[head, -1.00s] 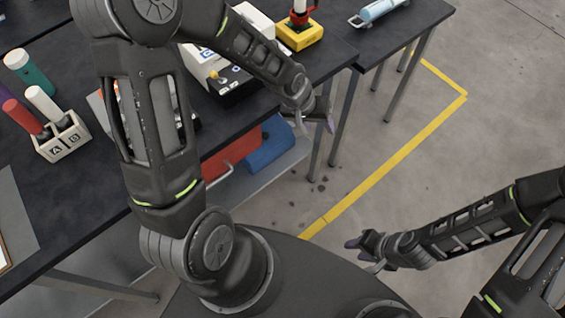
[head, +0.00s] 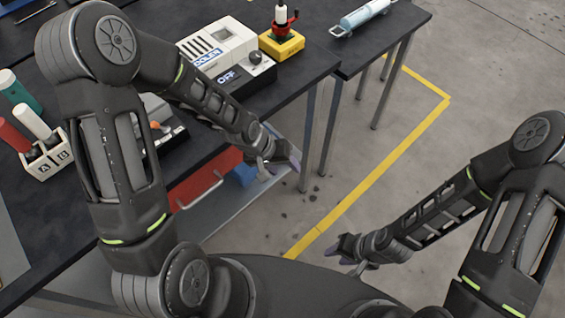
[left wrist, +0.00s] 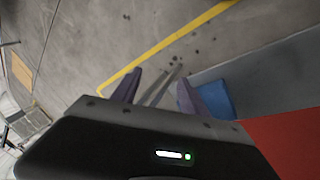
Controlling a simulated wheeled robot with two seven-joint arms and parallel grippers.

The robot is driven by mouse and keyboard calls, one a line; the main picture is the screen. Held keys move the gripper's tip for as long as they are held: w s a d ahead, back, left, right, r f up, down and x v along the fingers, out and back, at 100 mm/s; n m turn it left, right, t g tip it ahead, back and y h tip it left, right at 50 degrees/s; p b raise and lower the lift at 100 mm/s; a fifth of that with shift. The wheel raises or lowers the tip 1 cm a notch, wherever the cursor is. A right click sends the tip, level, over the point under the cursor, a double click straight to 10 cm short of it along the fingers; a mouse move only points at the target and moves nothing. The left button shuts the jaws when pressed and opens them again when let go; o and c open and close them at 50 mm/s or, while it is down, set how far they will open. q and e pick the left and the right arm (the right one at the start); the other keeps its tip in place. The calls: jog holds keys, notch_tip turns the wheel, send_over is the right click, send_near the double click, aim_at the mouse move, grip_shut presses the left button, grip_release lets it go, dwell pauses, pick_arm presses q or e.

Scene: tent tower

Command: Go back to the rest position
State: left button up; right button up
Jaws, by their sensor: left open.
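My left gripper (head: 279,164) hangs in the air past the front edge of the dark table. Its jaws are open and empty; in the left wrist view the two fingers (left wrist: 157,92) stand apart over the grey floor. My right gripper (head: 350,257) is over the floor on the right, beyond the yellow floor line. Its fingers are small and seen at an angle, so whether they are open or shut cannot be told. I see nothing held in it.
A red box (head: 205,182) and a blue box (left wrist: 216,98) are below. Open floor lies right.

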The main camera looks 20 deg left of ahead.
pick_arm(q)
jog(key=s+d+f+g, duration=0.1)
jog(key=s+d+f, duration=0.1)
jog(key=s+f, duration=0.3)
jog(key=s+d+f+g, duration=0.1)
jog(key=s+d+f, duration=0.2)
jog(key=s+f, duration=0.3)
jog(key=s, duration=0.5)
jog(key=shift+f, duration=0.3)
jog(key=shift+w+d, duration=0.1)
dwell(0.5)
